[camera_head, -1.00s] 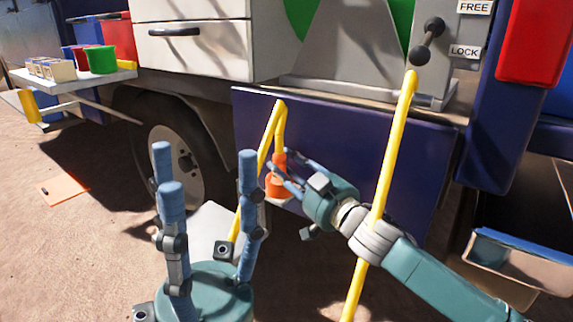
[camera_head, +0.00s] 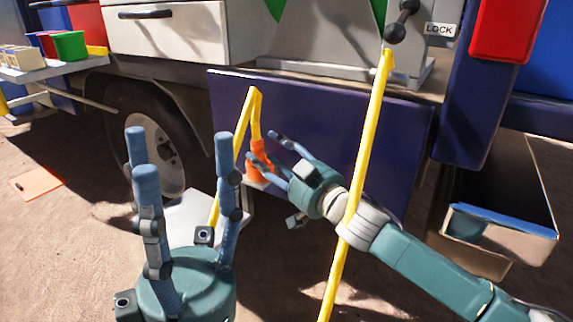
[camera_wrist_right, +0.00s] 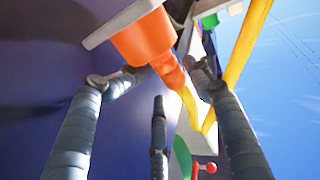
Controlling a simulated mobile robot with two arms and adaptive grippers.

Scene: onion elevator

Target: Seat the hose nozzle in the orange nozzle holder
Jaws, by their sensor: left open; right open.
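The orange hose nozzle (camera_head: 256,148) stands roughly upright in the orange nozzle holder (camera_head: 257,172) on the front of the dark blue panel. In the right wrist view the narrower nozzle (camera_wrist_right: 171,75) comes out of the wider holder (camera_wrist_right: 143,38), with no clear gap between them. The yellow hose (camera_head: 244,122) runs from the nozzle's top, bends sharply and drops down. My right gripper (camera_head: 264,146) is open, its fingers spread beside the nozzle. In the wrist view they stand apart from it on both sides. My left gripper (camera_head: 181,147) is open and empty, pointing up at the lower left.
The dark blue panel (camera_head: 330,140) is close behind the holder. A second yellow hose stretch (camera_head: 367,137) passes across my right arm. A lever (camera_head: 399,22) sits above, near the LOCK label. A wheel (camera_head: 158,150) is at left and an open bin (camera_head: 500,225) at right.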

